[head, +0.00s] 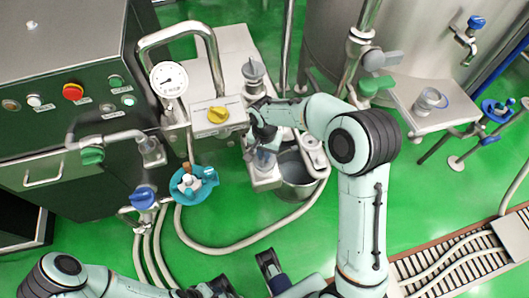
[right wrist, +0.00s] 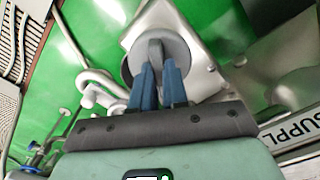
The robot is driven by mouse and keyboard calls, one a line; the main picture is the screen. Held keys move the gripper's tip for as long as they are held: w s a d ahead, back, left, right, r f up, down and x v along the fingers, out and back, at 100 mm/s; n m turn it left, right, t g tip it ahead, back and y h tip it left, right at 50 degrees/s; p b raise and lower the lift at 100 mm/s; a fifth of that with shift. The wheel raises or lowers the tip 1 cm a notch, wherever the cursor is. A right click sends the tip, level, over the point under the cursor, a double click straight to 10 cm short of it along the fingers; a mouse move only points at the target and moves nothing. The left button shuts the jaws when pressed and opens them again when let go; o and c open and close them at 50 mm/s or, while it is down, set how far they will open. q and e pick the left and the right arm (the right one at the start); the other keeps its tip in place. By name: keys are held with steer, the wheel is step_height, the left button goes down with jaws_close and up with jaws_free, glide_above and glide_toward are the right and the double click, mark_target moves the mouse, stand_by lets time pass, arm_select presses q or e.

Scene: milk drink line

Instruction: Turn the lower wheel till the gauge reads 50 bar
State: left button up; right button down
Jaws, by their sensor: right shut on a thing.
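The pressure gauge (head: 169,79) has a round white dial with a dark needle. It faces up at the left of the pipework, and its figures are too small to read. The lower wheel, a grey disc with a raised bar (right wrist: 155,48), shows in the right wrist view. My right gripper (right wrist: 159,80) is shut on that bar, with one blue finger on each side. In the head view my right gripper (head: 264,143) reaches down over the wheel and hides most of it. My left gripper (head: 272,270) is low in the picture, away from the wheel, partly cut off.
An upper grey wheel (head: 253,70) stands behind my right gripper. A box with a yellow knob (head: 218,114) is just left of it. A steel bucket (head: 296,178) and a curved hose lie close by. Green floor is open below.

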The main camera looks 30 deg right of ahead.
steer(key=shift+m, duration=1.1)
steer(key=c, duration=1.1)
jaws_free()
steer(key=shift+c, duration=0.2)
step_height(320, 180, up, 14)
steer(key=p, duration=0.2)
steer(key=shift+f, duration=0.25)
